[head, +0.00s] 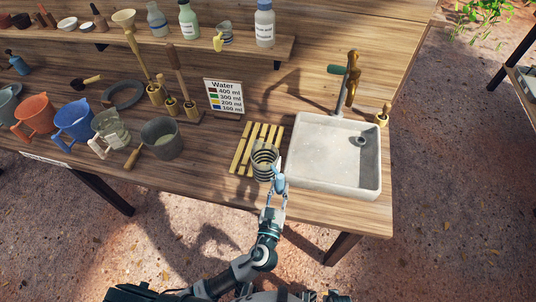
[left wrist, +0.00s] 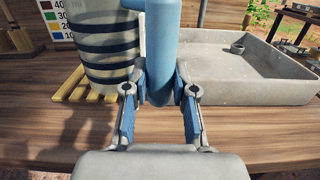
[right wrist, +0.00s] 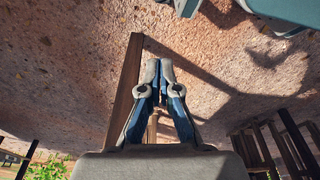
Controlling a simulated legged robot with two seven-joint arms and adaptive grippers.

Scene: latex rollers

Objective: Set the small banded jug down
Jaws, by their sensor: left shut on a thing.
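The small banded jug (head: 264,163) is a clear vessel with dark rings and a blue handle. It is upright at the front right part of the yellow slatted rack (head: 247,148); I cannot tell whether its base touches the slats. My left gripper (head: 278,189) is shut on the jug's handle from the front. In the left wrist view the blue handle (left wrist: 164,50) stands between the fingers, with the banded body (left wrist: 100,48) to its left. My right gripper (right wrist: 159,75) is shut and empty, away from the table above the ground.
A stone sink (head: 334,153) is close right of the rack. A water sign (head: 224,97) stands behind it. The wooden table's front edge (head: 215,190) is bare near the rack.

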